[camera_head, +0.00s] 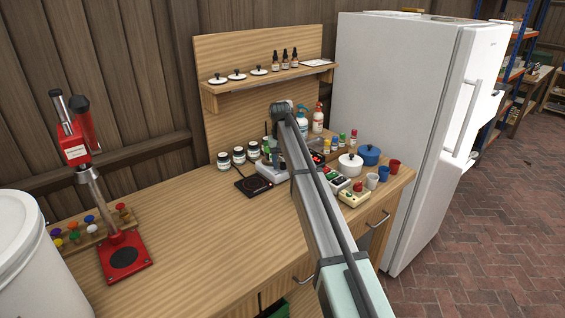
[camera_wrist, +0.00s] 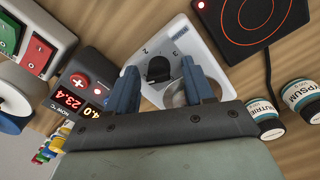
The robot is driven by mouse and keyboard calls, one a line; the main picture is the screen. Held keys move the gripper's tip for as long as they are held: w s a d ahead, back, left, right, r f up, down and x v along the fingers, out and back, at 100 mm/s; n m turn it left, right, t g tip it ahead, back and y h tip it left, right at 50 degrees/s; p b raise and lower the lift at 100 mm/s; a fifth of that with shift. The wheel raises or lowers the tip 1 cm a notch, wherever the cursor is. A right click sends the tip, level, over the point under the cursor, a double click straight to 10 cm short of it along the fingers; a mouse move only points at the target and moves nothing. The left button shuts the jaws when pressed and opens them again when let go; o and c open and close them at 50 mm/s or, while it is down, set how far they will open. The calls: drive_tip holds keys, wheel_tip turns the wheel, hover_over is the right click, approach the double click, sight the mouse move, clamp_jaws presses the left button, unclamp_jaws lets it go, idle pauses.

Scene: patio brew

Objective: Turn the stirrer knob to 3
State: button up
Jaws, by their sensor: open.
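The stirrer (camera_wrist: 205,55) is a pale grey unit with a black knob (camera_wrist: 158,69) on its top face and printed marks around it. In the wrist view a 2 seems to stand beside the knob; its exact setting is too small to read. My gripper (camera_wrist: 160,68) has two blue fingers, open, one on each side of the knob in the picture. Whether they touch it I cannot tell. A round metallic shape (camera_wrist: 178,98) shows between the fingers. In the head view the stirrer (camera_head: 268,173) is partly hidden by my arm, and the knob cannot be made out.
A black hotplate (camera_wrist: 262,18) with a red ring lies beside the stirrer. Labelled jars (camera_wrist: 300,95) stand near it. A meter with red digits (camera_wrist: 78,95) and a box with red and green switches (camera_wrist: 38,45) sit left. The bench's left middle (camera_head: 190,215) is clear.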

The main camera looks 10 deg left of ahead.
wheel_tip(320, 180, up, 14)
drive_tip(key=shift+a, duration=0.3)
idle(0.3)
drive_tip(key=shift+d+f, duration=0.1)
